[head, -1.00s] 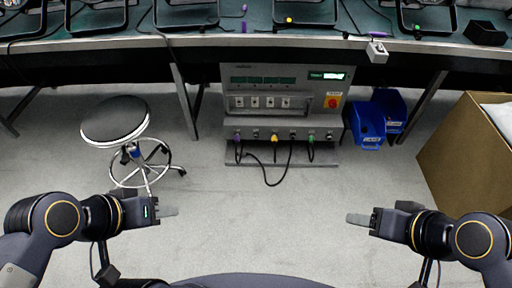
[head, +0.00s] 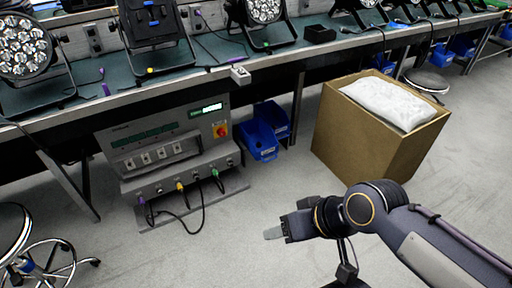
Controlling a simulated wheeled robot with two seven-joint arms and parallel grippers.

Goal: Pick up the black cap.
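I cannot make out a black cap for certain in the head view. A small black open-topped box (head: 319,34) stands on the green-topped workbench (head: 215,72), near its front edge. My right gripper (head: 273,233) is above the floor at the lower middle, well apart from the bench. It points left, and its fingers overlap from this angle, so its opening does not show. Nothing is seen in it. My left gripper is out of view.
Stage lights (head: 152,22) line the bench. A control unit (head: 165,150) with cables and blue bins (head: 262,140) are below it. A cardboard box (head: 352,130) holding a white bag (head: 390,101) stands right. Stools are at lower left (head: 12,228) and right (head: 427,80). Floor between is clear.

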